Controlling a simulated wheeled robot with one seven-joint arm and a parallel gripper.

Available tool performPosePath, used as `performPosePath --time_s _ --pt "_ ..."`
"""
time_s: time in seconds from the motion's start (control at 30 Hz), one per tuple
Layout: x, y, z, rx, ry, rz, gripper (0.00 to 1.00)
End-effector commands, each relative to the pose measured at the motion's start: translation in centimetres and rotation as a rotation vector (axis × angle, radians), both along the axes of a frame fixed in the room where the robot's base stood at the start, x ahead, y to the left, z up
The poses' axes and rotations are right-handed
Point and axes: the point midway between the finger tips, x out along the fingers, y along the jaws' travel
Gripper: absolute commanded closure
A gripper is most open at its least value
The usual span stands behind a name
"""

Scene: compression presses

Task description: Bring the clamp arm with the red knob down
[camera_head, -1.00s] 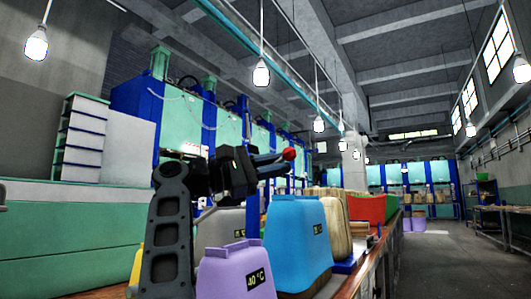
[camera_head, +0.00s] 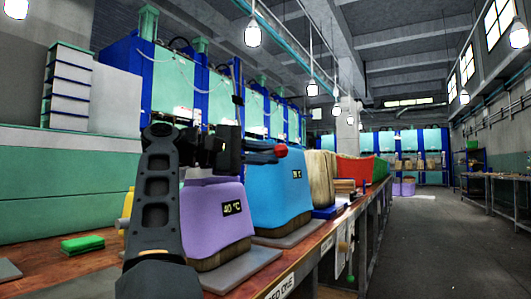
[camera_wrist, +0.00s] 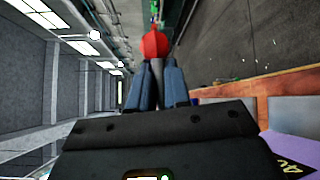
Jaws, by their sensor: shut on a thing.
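The red knob (camera_head: 281,150) shows just beyond my fingertips in the head view, level with the top of the blue block. My gripper (camera_head: 268,154) is shut on the clamp arm just behind the knob. In the wrist view, the knob (camera_wrist: 155,44) sits at the top middle. The clamp arm (camera_wrist: 157,70) is a short grey piece running between the two blue-grey fingers of my gripper (camera_wrist: 156,88). The rest of the clamp arm and its pivot are hidden behind my gripper and wrist.
A purple block (camera_head: 215,222) marked 40 °C and a blue block (camera_head: 280,190) stand on grey plates along the wooden bench (camera_head: 80,264). A green pad (camera_head: 82,244) lies at the left. The grey floor aisle (camera_head: 425,235) at the right is clear.

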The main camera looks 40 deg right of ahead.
Motion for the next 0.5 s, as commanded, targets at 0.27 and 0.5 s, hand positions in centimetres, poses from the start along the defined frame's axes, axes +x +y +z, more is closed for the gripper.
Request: performPosePath --time_s 0.27,0.5 --pt "0.04 0.07 0.11 -0.002 0.001 0.003 0.77" --pt "0.0 0.06 0.1 -0.002 0.001 0.0 0.63"
